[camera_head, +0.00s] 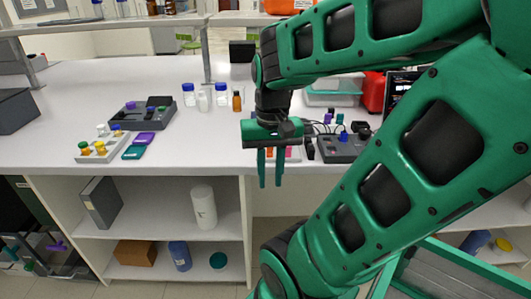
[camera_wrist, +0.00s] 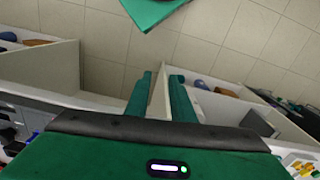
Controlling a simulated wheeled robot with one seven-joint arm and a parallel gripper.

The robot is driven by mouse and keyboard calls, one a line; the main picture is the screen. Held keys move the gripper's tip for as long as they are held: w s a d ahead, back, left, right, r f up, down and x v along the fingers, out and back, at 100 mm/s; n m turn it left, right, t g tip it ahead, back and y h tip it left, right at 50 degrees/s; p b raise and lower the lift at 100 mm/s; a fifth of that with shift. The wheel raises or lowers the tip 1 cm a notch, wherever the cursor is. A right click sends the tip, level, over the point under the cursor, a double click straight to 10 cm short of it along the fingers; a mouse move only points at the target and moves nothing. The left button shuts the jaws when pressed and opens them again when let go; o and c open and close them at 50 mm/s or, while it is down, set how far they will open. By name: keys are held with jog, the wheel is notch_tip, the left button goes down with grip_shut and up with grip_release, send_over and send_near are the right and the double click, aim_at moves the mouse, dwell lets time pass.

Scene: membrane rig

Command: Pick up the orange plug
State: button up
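A white tray (camera_head: 98,155) at the left of the bench holds several small plugs. An orange-yellow plug (camera_head: 85,151) with a green top stands at its left, and another orange-yellow one (camera_head: 100,148) is beside it. I cannot tell which is the orange plug. In the wrist view, small yellow-orange pieces (camera_wrist: 297,162) show at the lower right corner. My gripper (camera_head: 271,182) hangs at the bench's front edge, well right of the tray. Its two green fingers point down, apart and empty. They also show in the wrist view (camera_wrist: 162,78), over the shelves and floor.
A dark grey tray (camera_head: 128,117) and a teal and a purple block lie near the white tray. Bottles (camera_head: 221,95) stand behind. A dark device with cables (camera_head: 340,149) is right of my gripper. The bench (camera_head: 190,145) between tray and gripper is clear.

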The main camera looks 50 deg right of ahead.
jog(key=w+d+r+m, duration=0.4)
jog(key=w+d+m, duration=0.35)
jog(key=m, duration=0.25)
notch_tip(320, 180, up, 2)
jog(key=m, duration=0.8)
send_over(270, 150)
jog(key=shift+w+d+r, duration=0.1)
jog(key=shift+w+d, duration=0.15)
jog(key=shift+d, duration=0.1)
jog(key=shift+w+d, duration=0.1)
jog(key=shift+d, duration=0.05)
jog(key=shift+m, duration=0.3)
notch_tip(270, 150, down, 11)
jog(key=shift+r, duration=0.1)
grip_shut()
